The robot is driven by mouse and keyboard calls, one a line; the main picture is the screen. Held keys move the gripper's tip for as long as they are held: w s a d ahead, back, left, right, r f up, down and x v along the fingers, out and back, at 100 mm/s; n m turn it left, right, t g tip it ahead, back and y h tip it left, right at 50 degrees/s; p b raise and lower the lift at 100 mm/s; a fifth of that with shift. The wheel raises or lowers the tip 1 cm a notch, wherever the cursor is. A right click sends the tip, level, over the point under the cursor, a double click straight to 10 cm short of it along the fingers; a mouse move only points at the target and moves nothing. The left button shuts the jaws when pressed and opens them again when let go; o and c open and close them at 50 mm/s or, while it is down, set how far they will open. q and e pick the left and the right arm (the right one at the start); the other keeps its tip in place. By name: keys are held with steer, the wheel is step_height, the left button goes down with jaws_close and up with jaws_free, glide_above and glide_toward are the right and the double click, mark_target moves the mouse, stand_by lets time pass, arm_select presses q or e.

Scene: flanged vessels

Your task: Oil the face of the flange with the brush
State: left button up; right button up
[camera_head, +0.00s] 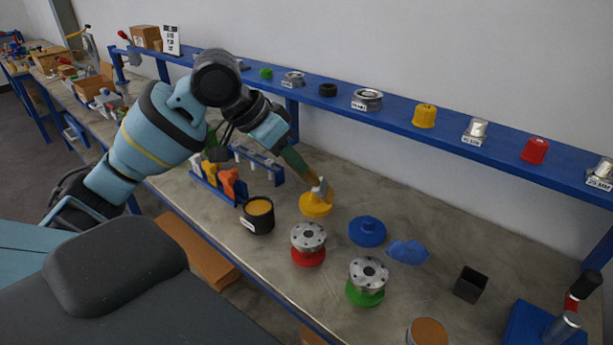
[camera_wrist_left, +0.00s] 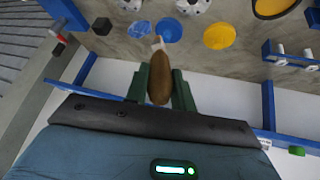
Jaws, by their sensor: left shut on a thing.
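My left gripper (camera_head: 290,158) is shut on the brush, whose brown handle (camera_wrist_left: 160,78) lies between the green fingers in the left wrist view. The brush's pale tip (camera_head: 320,188) points down and overlaps the yellow stand (camera_head: 316,205) in the head view. In the wrist view the tip appears by the blue stand (camera_wrist_left: 168,30), with the yellow stand (camera_wrist_left: 220,36) to its right; I cannot tell its height. One grey bolted flange (camera_head: 308,236) sits on a red stand, another (camera_head: 368,271) on a green stand. A black pot (camera_head: 258,222) holds yellowish contents. My right gripper is not in view.
A blue shelf (camera_head: 390,114) with fittings and colored caps runs along the back. A blue rack (camera_head: 208,184) with orange and yellow items stands left of the pot.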

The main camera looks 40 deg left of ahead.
arm_select(q)
steer(key=shift+s+a+r, duration=0.2)
steer(key=shift+a+r, duration=0.05)
steer(key=shift+a, duration=0.15)
steer(key=shift+f, duration=2.55)
